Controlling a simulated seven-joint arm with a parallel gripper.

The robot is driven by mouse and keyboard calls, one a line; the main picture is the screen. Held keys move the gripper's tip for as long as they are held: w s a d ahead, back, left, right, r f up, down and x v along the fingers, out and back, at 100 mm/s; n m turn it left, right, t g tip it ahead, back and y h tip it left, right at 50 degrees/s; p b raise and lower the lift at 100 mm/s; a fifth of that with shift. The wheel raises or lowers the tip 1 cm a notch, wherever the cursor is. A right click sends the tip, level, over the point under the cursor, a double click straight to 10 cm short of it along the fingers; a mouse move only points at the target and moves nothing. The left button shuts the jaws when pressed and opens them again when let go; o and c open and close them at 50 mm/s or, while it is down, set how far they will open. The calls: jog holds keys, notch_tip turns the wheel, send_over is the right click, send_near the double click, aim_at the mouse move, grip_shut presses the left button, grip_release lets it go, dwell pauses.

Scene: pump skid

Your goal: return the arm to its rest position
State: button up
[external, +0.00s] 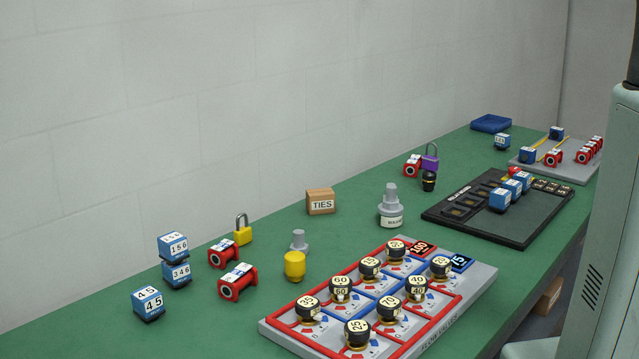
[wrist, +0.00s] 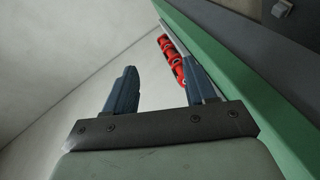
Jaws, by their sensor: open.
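My gripper (wrist: 160,92) shows in the wrist view with its two blue-grey fingers apart and nothing between them. Behind the fingers are the pale wall and, to the right, the edge of the green bench (wrist: 220,50). Several red pieces (wrist: 172,58) show beyond the right finger, which partly hides them. In the external view the gripper is not visible. Only a pale green-grey upright body, which I cannot identify for sure, and a dark piece above it show at the right edge.
The green bench (external: 130,325) holds a grey valve board (external: 480,282), a black tray (external: 520,236), a grey rack (external: 570,172), a blue tray (external: 491,123), padlocks, and loose blue and red blocks. A TIES box (external: 321,201) stands near the wall. The bench's back left is clear.

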jog(key=s+d+f+h, duration=0.1)
jog(key=s+d+f, duration=0.35)
jog(key=s, duration=0.35)
jog(key=s+a+f+m+g, duration=0.1)
jog(key=s+a+f, duration=0.15)
jog(key=f, duration=0.35)
jog(key=s+a+f+m+g+y, duration=0.1)
jog(key=s+a+f+g+y, duration=0.3)
jog(key=a+f, duration=0.65)
jog(key=s+a+f+m+g+y, duration=0.1)
jog(key=s+a+f, duration=0.5)
jog(key=a+f, duration=0.4)
jog(key=s+a+f+m+g+y, duration=0.1)
jog(key=s+a+f+g+y, duration=0.3)
jog(key=a+f, duration=0.65)
jog(key=s+a+f+m+g, duration=0.1)
jog(key=s+a+f+g, duration=0.3)
jog(key=s+a, duration=1.1)
jog(key=s+a+m+g, duration=0.1)
jog(key=s+a+g, duration=0.2)
jog(key=s, duration=0.8)
jog(key=s+a+m+g, duration=0.1)
jog(key=s+a+g, duration=0.2)
jog(key=s, duration=0.8)
jog(key=a, duration=0.2)
jog(key=shift+s+a+y, duration=0.15)
jog(key=shift+a+y, duration=0.25)
